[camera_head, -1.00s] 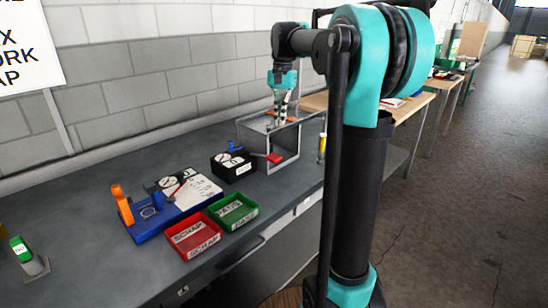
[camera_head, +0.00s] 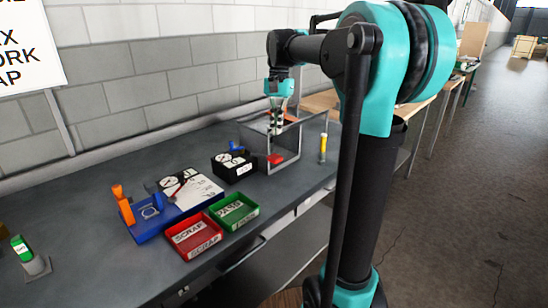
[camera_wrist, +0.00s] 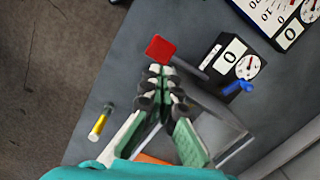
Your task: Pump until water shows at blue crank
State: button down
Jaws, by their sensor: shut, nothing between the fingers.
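A black box (camera_head: 233,166) stands on the grey bench with a small dial, a white label and a blue crank (camera_head: 236,149) on top. In the wrist view the box (camera_wrist: 225,58) and the blue crank (camera_wrist: 238,87) also show. No water can be made out at the crank. A red paddle (camera_head: 276,158) on a dark lever sticks out from the box; it shows in the wrist view (camera_wrist: 160,48) just beyond my fingertips. My gripper (camera_head: 276,131) points down above the paddle, and is shut and empty in the wrist view (camera_wrist: 164,72). Contact with the paddle cannot be told.
A grey open frame (camera_head: 298,145) stands close beside my gripper. A yellow cylinder (camera_head: 323,148) stands by the bench edge. Left are a blue fixture (camera_head: 150,225) with an orange clamp, a red scrap tray (camera_head: 218,245) and a green tray (camera_head: 255,215).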

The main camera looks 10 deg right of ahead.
aim_at(276, 155)
jog(key=shift+f, duration=0.1)
jog(key=shift+s+a+f, duration=0.1)
jog(key=shift+s+f, duration=0.05)
jog(key=shift+f, duration=1.55)
jog(key=shift+s+a+f, duration=0.1)
jog(key=shift+s+f, duration=0.05)
jog(key=shift+f, duration=1.5)
jog(key=shift+f, duration=0.1)
jog(key=shift+f, duration=2.15)
